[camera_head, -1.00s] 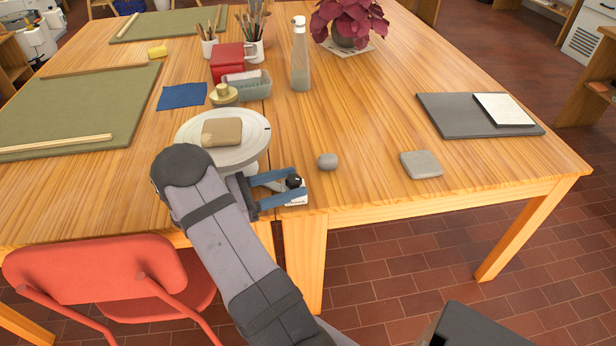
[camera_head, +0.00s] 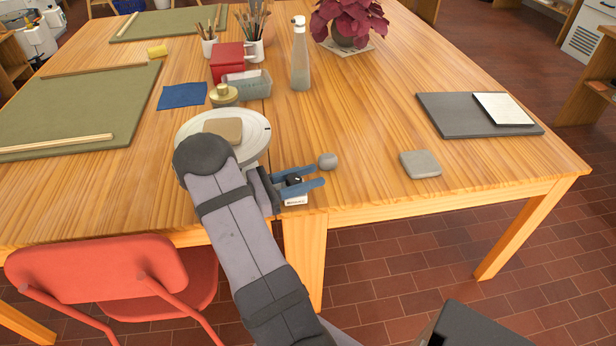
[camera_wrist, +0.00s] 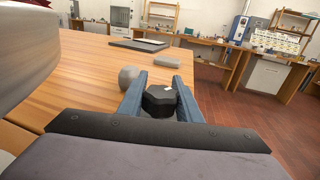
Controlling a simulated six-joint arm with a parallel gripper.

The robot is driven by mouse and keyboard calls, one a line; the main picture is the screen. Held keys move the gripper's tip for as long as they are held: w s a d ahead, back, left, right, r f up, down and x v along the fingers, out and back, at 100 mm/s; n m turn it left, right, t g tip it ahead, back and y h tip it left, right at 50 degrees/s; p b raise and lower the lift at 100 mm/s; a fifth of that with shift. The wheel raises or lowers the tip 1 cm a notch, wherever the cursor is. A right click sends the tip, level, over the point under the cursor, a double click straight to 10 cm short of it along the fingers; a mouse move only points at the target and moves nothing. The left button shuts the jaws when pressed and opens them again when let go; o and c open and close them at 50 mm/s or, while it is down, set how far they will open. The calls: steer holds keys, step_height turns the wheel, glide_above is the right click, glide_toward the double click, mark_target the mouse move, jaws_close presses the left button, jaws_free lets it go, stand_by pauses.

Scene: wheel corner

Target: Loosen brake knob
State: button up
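The brake knob (camera_wrist: 159,100) is black and lobed, with a small white mark on top. In the wrist view it sits between the two blue fingers of my gripper (camera_wrist: 160,92). In the head view the black knob (camera_head: 293,180) is on a small white labelled block (camera_head: 296,200) at the table's front edge, and my gripper (camera_head: 306,177) has a finger on either side of it. The fingers look apart, with a narrow gap to the knob; I cannot tell whether either touches it. The pale wheel (camera_head: 256,128) is left of the knob, carrying a tan clay slab (camera_head: 226,128), partly hidden by my arm.
A grey round lump (camera_head: 327,161) lies just beyond my fingertips. A grey block (camera_head: 421,164) lies farther right. A glass bottle (camera_head: 300,60) stands behind, and a red chair (camera_head: 100,270) is at the front left. The table between bottle and dark board (camera_head: 455,120) is clear.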

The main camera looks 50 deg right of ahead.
steer(key=shift+r+p, duration=0.1)
steer(key=shift+p, duration=0.2)
steer(key=shift+w+d+n+t+h+p, duration=0.1)
steer(key=shift+w+n+t+h+p, duration=0.1)
steer(key=shift+n+t+h+p, duration=0.45)
steer(key=shift+w+d+n+t+h+p, duration=0.2)
steer(key=shift+n+t, duration=0.55)
steer(key=shift+t, duration=0.6)
steer(key=shift+w+n+t+h+p, duration=0.15)
steer(key=shift+w+n+t+h, duration=0.15)
steer(key=shift+n+t, duration=0.7)
steer(key=shift+w+n+t+h+p, duration=0.2)
steer(key=shift+n+t, duration=0.4)
steer(key=shift+t, duration=0.8)
steer(key=shift+w, duration=0.1)
steer(key=o, duration=1)
steer(key=shift+o, duration=0.2)
